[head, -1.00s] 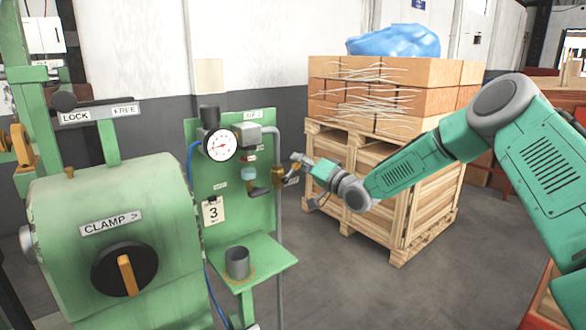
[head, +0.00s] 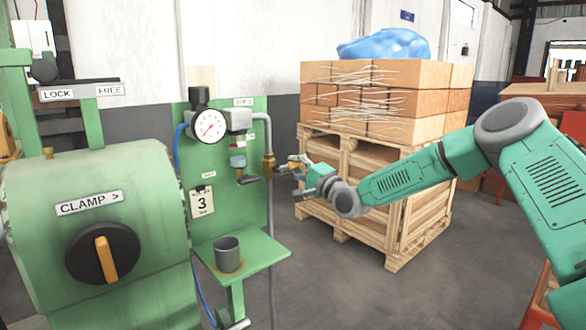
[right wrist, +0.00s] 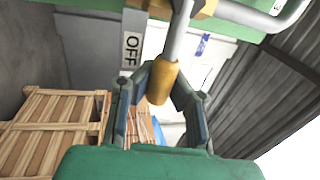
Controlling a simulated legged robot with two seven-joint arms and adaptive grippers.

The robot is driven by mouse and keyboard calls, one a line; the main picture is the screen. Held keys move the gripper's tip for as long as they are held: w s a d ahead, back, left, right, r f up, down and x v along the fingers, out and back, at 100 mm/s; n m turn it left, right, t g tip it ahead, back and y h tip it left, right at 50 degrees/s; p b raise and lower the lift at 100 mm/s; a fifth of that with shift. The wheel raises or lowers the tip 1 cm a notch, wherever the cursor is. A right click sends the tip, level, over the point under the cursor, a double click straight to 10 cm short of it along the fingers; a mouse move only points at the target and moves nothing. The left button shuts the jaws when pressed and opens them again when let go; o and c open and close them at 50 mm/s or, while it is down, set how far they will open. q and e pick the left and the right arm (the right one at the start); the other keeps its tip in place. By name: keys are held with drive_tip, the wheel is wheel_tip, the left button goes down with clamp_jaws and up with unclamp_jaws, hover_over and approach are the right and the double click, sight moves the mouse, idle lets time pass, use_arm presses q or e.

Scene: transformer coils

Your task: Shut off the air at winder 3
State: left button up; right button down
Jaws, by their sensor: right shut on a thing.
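The air valve (head: 268,166) is a brass body on the grey pipe at the right edge of the green winder 3 panel (head: 258,205). Its lever shows best in the right wrist view, a metal bar with an orange-yellow grip (right wrist: 163,82). My right gripper (head: 298,168) is at the lever, right of the pipe. In the right wrist view its two fingers (right wrist: 161,92) are on either side of the grip, shut on it. An OFF label (right wrist: 131,50) shows beside the lever. A round gauge (head: 209,126) and a 3 tag (head: 202,201) are on the panel. My left gripper is out of view.
The green winder housing (head: 100,190) with its CLAMP knob (head: 103,253) stands at the left. A grey cup (head: 228,254) sits on the panel's shelf (head: 258,258). A wooden crate (head: 375,200) stacked with boxes is close behind my right arm. Open floor lies in front.

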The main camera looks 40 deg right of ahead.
drive_tip(key=shift+s+f, duration=0.15)
drive_tip(key=shift+f, duration=0.55)
drive_tip(key=c, duration=1.7)
unclamp_jaws()
drive_tip(key=shift+c, duration=0.2)
drive_tip(key=o, duration=0.3)
drive_tip(key=shift+s+r, duration=0.15)
drive_tip(key=shift+d+r, duration=0.15)
drive_tip(key=shift+r, duration=0.05)
drive_tip(key=v, duration=1.2)
drive_tip(key=shift+f, duration=0.1)
